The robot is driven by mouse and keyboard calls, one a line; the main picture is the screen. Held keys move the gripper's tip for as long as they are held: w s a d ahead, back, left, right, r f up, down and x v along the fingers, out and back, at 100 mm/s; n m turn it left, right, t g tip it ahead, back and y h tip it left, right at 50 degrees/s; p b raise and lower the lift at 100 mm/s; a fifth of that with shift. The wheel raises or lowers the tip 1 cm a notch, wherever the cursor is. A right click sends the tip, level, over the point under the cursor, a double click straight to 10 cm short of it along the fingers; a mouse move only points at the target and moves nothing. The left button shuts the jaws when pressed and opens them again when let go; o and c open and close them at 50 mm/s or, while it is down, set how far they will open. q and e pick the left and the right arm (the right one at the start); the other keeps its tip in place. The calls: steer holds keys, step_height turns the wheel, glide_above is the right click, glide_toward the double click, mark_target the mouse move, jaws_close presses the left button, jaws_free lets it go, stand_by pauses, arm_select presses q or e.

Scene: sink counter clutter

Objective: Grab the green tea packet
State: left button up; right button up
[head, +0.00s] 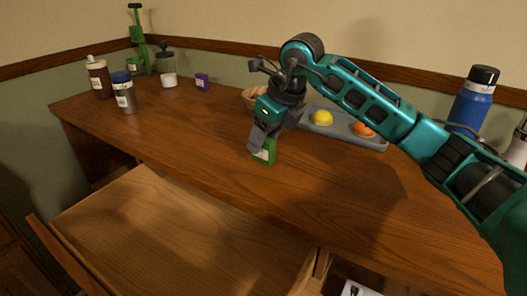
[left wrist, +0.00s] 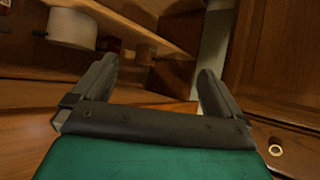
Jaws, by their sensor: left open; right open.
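The green tea packet (head: 266,152) stands upright on the wooden counter, a small green box with a pale label, in the middle of the head view. My right gripper (head: 258,141) points down right at the packet, its grey fingers covering the packet's upper left part. The gripper is open; I cannot tell whether a finger touches the packet. My left gripper (left wrist: 155,88) is open and empty in the left wrist view, low among wooden furniture, away from the packet. It is not seen in the head view.
A grey tray (head: 341,129) with a yellow fruit (head: 323,118) and an orange fruit (head: 364,130) lies behind my right arm. A bowl (head: 254,97) is behind the gripper. Bottles and a purple box (head: 202,81) stand at back left. An open drawer (head: 170,232) juts out in front.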

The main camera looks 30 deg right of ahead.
steer(key=x, duration=0.3)
steer(key=shift+f, duration=0.1)
jaws_close()
stand_by(0.4)
